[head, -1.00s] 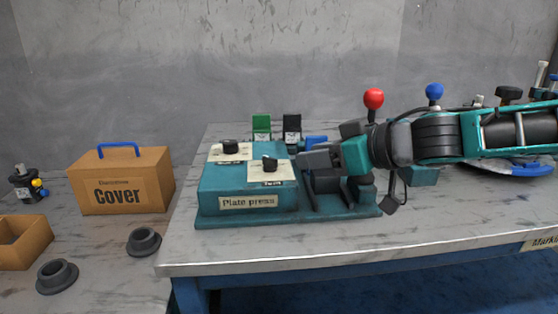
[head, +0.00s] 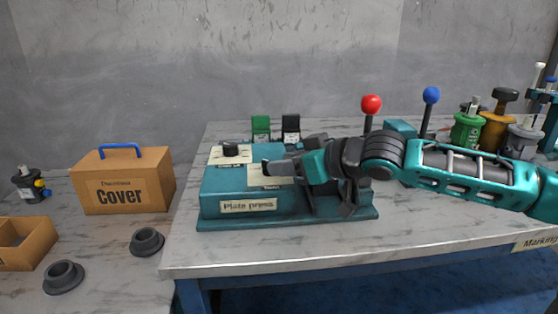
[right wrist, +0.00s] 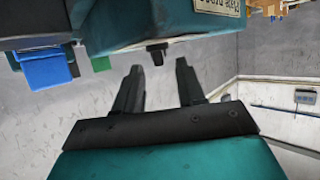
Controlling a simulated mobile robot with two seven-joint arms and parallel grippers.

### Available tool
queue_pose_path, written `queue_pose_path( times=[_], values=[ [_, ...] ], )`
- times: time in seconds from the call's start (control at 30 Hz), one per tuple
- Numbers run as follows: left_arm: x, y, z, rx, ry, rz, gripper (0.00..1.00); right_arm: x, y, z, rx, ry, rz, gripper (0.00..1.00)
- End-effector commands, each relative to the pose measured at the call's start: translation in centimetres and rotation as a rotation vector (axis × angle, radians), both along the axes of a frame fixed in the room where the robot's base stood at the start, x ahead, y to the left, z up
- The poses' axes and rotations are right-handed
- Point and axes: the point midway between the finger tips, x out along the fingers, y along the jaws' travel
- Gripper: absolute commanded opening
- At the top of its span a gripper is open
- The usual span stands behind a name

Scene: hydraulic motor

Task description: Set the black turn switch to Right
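The teal plate press (head: 228,184) stands on the table with its label facing front. One black turn switch (head: 231,148) sits on a pale plate at its back left. A second switch on the front-right pale plate (head: 256,181) is hidden behind my right gripper (head: 275,166) in the head view. In the right wrist view, a black turn switch (right wrist: 157,53) shows just beyond and between the fingertips of my right gripper (right wrist: 158,72). The fingers are apart, with nothing between them, and I see no contact. My left gripper is out of view.
A red-knobbed lever (head: 371,105) and a blue-knobbed lever (head: 431,96) stand behind my right arm. Green (head: 261,126) and black (head: 291,126) pieces stand behind the press. A cardboard Cover box (head: 123,181) is at left. The table front is clear.

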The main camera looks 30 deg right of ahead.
Motion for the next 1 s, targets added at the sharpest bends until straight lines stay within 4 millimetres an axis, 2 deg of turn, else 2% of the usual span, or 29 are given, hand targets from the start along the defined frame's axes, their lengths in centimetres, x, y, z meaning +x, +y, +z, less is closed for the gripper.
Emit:
queue_pose_path(
  times=[0.23, 0.67, 1.0],
  values=[
    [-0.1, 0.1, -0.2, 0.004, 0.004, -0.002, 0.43, 1.8, 0.5, -0.7, 0.004, -0.002, -0.003, 0.39],
    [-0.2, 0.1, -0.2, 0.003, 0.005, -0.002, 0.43, 2.2, 0.7, -1.0, -0.001, 0.001, -0.002, 0.38],
    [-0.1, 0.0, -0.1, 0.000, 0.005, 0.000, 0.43, 2.2, 0.7, -1.0, -0.001, 0.000, -0.002, 0.06]
  ],
)
